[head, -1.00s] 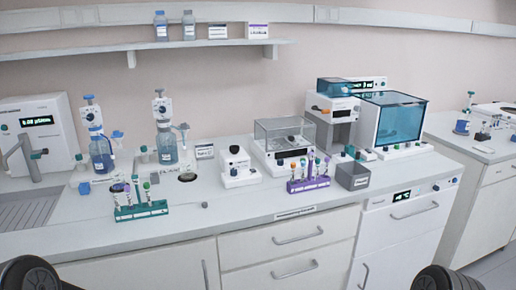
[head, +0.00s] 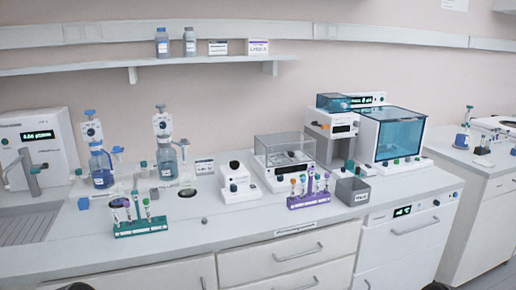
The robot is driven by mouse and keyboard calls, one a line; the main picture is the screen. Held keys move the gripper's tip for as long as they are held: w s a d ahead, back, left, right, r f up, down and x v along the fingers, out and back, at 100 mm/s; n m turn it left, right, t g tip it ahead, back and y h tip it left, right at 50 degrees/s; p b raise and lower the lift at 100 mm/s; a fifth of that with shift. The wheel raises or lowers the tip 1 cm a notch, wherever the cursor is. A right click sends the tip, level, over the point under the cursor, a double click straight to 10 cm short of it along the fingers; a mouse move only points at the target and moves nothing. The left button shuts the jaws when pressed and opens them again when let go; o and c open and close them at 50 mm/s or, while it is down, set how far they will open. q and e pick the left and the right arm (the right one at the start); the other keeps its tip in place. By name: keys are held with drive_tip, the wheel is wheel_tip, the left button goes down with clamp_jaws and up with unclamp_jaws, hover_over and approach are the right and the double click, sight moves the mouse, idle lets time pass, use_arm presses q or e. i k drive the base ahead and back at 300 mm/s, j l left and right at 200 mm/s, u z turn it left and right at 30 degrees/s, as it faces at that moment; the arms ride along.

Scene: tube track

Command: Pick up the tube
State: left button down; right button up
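A green rack (head: 141,229) stands near the front of the counter at the left and holds several tubes (head: 147,207) upright, with caps of differing colours. A purple rack (head: 309,201) stands farther right near the front edge and also holds several upright tubes (head: 302,184). Which tube the task means cannot be told. Neither gripper shows. Only small dark parts of my own body cut into the bottom edge at the left and right.
A grey bin (head: 352,191) stands just right of the purple rack. Behind are two pump bottles (head: 102,167), a balance with a clear cover (head: 284,160) and a teal-lidded device (head: 394,135). The counter (head: 240,225) between the racks is mostly clear along the front.

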sight(116, 218)
drive_tip(key=i+j, duration=0.1)
drive_tip(key=j, duration=0.3)
drive_tip(key=i+j, duration=0.15)
drive_tip(key=j, duration=0.25)
drive_tip(key=i+j+u, duration=0.1)
drive_tip(key=j, duration=0.3)
drive_tip(key=i+j, duration=0.15)
drive_tip(key=j, duration=0.25)
drive_tip(key=i+j, duration=0.15)
drive_tip(key=j, duration=0.25)
drive_tip(key=l+z, duration=0.25)
drive_tip(key=l, duration=0.15)
drive_tip(key=k, duration=0.05)
